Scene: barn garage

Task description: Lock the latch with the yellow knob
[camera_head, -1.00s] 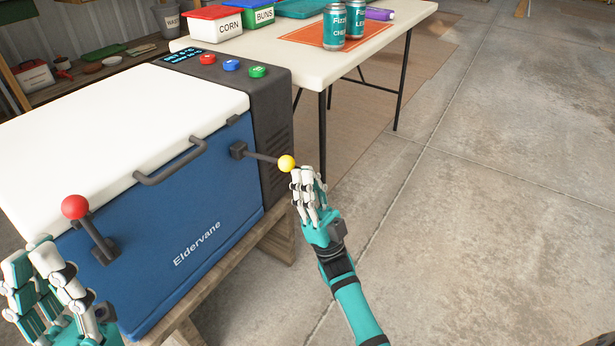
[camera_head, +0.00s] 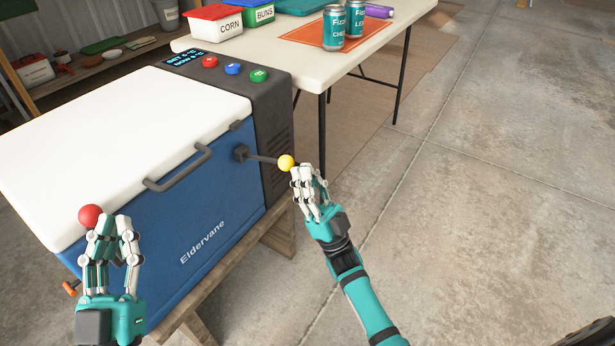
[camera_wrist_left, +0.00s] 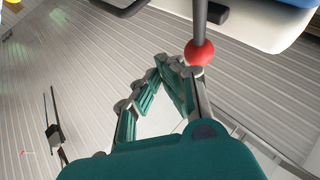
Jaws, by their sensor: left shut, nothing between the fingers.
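The yellow knob (camera_head: 286,162) tips a dark latch lever that sticks out to the right from a bracket on the blue cooler (camera_head: 215,225), near its right end. My right gripper (camera_head: 300,174) is right beside the yellow knob, fingers pointing toward it; contact and finger spread cannot be told. The red knob (camera_head: 90,216) of a second latch stands at the cooler's left part. My left gripper (camera_head: 110,220) is shut and empty, its fingertips close to the red knob and hiding that lever. The red knob (camera_wrist_left: 200,52) also shows beside the fingertips in the left wrist view.
The cooler has a white lid (camera_head: 110,130) and a dark handle (camera_head: 178,168), and rests on a wooden stand (camera_head: 278,238). A white table (camera_head: 375,62) with cans and labelled tubs stands behind.

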